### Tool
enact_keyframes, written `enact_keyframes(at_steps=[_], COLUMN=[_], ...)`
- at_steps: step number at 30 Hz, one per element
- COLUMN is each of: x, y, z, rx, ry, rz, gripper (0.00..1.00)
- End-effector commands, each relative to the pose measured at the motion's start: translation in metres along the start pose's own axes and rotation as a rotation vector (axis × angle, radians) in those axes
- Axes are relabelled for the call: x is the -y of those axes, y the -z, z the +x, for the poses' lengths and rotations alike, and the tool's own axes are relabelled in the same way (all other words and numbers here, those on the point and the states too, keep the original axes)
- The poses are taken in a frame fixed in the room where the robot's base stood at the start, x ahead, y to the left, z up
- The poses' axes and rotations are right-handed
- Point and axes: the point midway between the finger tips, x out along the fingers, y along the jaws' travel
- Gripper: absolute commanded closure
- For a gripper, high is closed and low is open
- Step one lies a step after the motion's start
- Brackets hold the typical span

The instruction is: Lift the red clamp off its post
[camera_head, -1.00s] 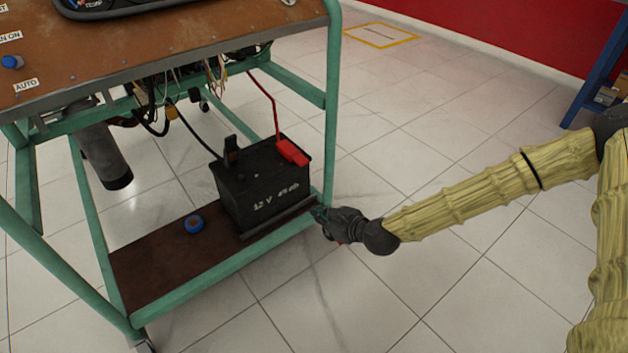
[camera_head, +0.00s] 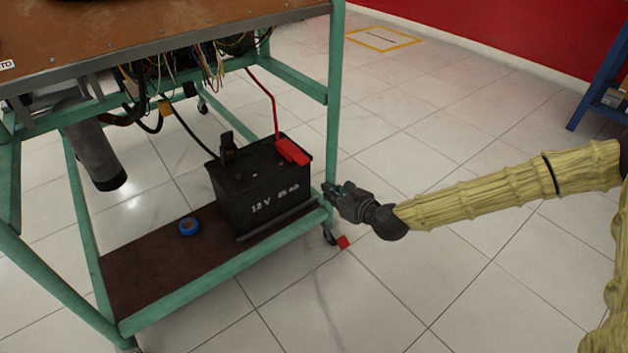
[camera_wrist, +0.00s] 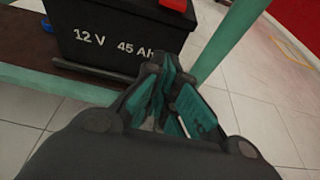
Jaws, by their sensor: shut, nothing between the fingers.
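The red clamp (camera_head: 292,151) sits on the right side of the top of the black 12 V battery (camera_head: 262,190), with a red cable running up from it. In the wrist view only the lower part of the red clamp (camera_wrist: 174,4) shows at the top edge, above the battery (camera_wrist: 115,40). The post under the clamp is hidden. My gripper (camera_head: 331,191) is shut and empty, just right of the battery beside the green cart leg, lower than the clamp. In the wrist view my gripper's fingers (camera_wrist: 165,78) point toward the battery's right end.
The battery stands on the cart's brown lower shelf (camera_head: 150,262), with a blue tape roll (camera_head: 189,226) to its left. The green leg (camera_head: 334,100) rises close to my gripper. A black clamp (camera_head: 228,148) is on the battery. A small red piece (camera_head: 343,242) shows below my gripper.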

Motion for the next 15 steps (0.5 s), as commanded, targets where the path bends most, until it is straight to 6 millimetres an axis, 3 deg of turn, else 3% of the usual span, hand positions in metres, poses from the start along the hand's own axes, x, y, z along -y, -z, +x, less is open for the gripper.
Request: enact_keyframes(at_steps=[15], x=[-0.003], y=[0.002], z=[0.066], rx=[0.0], ry=[-0.004], rz=[-0.004], gripper=[1.0])
